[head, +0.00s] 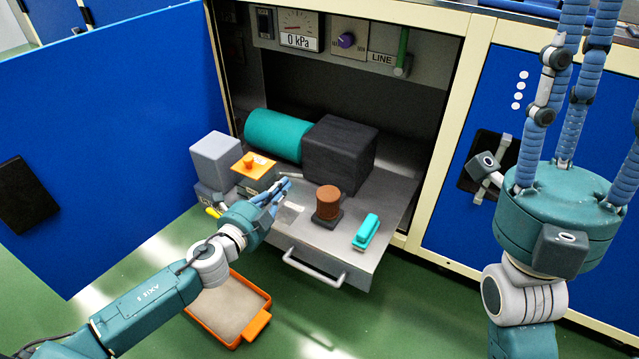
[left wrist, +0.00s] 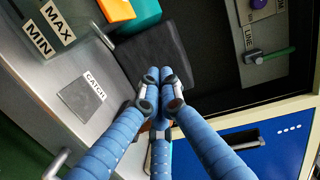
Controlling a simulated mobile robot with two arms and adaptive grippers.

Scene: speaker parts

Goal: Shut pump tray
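The pump tray (head: 380,205) is a grey metal drawer pulled out of the cabinet's open bay, with a bar handle (head: 315,270) on its front. On it are a teal cylinder (head: 278,136), a black block (head: 340,152), a brown coil-like part (head: 328,204) and a teal piece (head: 367,231). My left gripper (head: 285,187) is over the tray's left side, its fingers drawn together and apparently empty. In the left wrist view the closed fingertips (left wrist: 163,82) are near the CATCH plate (left wrist: 88,95). My right gripper (head: 560,205) points up at the right, fingers apart, tips out of frame.
A blue door (head: 115,130) stands open at the left. An orange-rimmed bin (head: 252,326) is on the green floor below. A gauge (head: 298,30) and purple knob (head: 347,41) sit above the bay.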

